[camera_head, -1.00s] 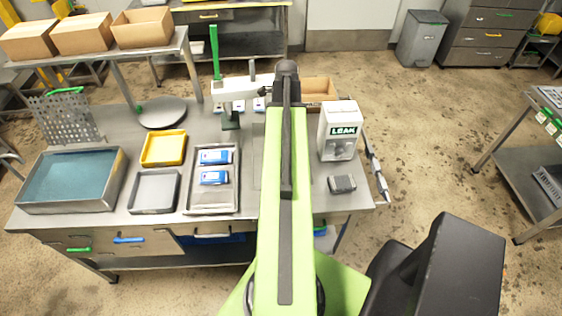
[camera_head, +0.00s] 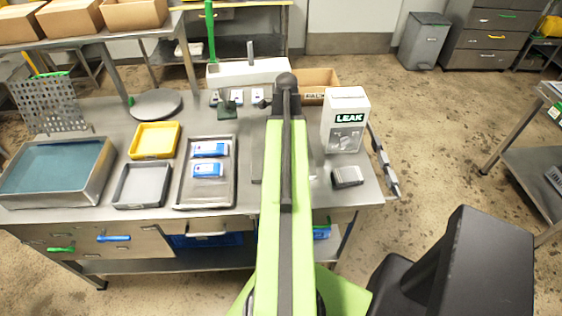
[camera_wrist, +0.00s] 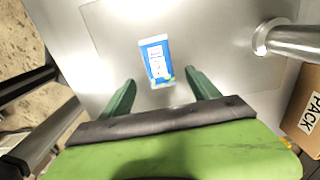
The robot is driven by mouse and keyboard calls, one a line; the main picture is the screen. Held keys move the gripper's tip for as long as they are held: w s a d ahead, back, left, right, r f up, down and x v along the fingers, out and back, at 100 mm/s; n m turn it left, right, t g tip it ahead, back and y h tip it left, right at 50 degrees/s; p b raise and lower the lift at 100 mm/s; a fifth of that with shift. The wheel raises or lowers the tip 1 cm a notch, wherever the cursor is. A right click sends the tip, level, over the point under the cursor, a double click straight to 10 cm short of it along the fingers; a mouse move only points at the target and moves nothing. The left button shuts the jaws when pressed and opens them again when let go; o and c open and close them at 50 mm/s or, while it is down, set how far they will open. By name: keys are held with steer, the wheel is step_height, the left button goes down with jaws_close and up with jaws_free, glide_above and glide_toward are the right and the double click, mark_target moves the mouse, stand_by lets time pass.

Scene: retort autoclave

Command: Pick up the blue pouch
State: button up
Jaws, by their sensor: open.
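In the wrist view a blue pouch (camera_wrist: 156,62) with a white label lies flat on a grey metal surface. My gripper (camera_wrist: 160,76) is open, with its two green fingers on either side of the pouch's near end in the picture. I cannot tell how high the fingers are above it. In the head view two blue pouches, an upper one (camera_head: 209,149) and a lower one (camera_head: 207,170), lie in a grey tray (camera_head: 183,186). My green arm hides the gripper there, and the pouch under it does not show clearly.
A box marked LEAK (camera_head: 346,118) and a small grey device (camera_head: 347,176) stand right of my arm. A cardboard PACK box (camera_wrist: 304,112) and a metal cylinder (camera_wrist: 286,38) are at the wrist view's right. A yellow tray (camera_head: 154,140) and water basin (camera_head: 58,170) are left.

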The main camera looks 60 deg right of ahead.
step_height(320, 180, down, 5)
steer(key=b, duration=0.5)
steer(key=shift+w+a+f, duration=0.15)
steer(key=shift+f, duration=0.05)
steer(key=shift+r, duration=0.2)
jaws_close()
